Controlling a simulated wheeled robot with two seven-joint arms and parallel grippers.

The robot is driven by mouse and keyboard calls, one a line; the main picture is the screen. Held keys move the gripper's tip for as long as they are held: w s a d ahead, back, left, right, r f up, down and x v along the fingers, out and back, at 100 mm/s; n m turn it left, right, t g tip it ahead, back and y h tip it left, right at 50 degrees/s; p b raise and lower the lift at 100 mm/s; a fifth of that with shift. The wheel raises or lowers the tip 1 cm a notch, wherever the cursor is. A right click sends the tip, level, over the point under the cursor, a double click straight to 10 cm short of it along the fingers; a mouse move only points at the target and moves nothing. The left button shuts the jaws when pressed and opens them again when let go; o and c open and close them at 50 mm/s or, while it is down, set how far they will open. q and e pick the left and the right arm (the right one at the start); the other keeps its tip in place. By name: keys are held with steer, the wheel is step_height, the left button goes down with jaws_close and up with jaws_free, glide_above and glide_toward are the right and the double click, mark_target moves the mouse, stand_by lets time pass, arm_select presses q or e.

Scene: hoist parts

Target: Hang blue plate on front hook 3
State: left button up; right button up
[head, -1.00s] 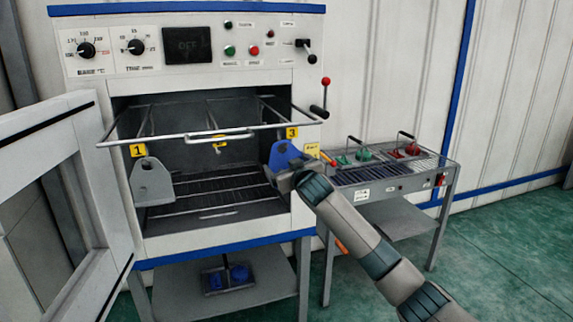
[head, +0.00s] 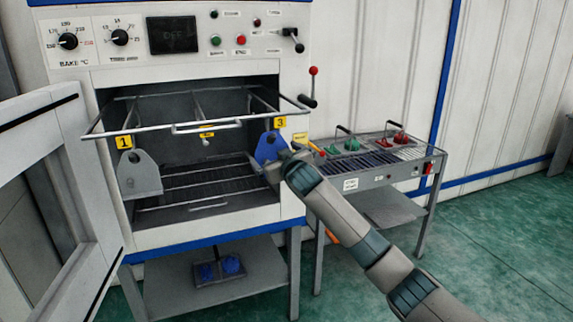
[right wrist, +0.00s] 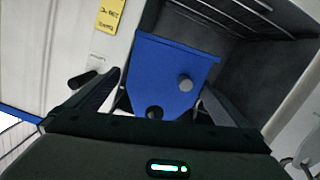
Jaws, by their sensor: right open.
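The blue plate (head: 268,147) hangs upright just below the yellow label 3 (head: 280,122), at the right front of the open oven. Its top meets the front rail area; whether its hole is on the hook is too small to tell. In the right wrist view the blue plate (right wrist: 172,68) fills the space between the fingers, with a round grey knob and a dark hole on it. My right gripper (head: 274,172) is at the plate's lower right, its fingers open on either side of the plate. My left gripper is not in view.
A grey plate (head: 139,174) hangs under label 1 (head: 124,142). The middle hook (head: 207,137) is empty. The open oven door (head: 40,180) stands at left. A side table (head: 375,172) with green and red parts stands at right. Blue parts (head: 232,264) lie on the lower shelf.

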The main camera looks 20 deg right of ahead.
arm_select(q)
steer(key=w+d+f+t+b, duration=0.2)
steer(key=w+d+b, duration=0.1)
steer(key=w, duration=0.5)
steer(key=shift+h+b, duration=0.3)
steer(key=shift+b, duration=0.4)
arm_select(e)
steer(key=s+r, duration=0.2)
steer(key=s, duration=1.5)
steer(key=shift+r, duration=0.3)
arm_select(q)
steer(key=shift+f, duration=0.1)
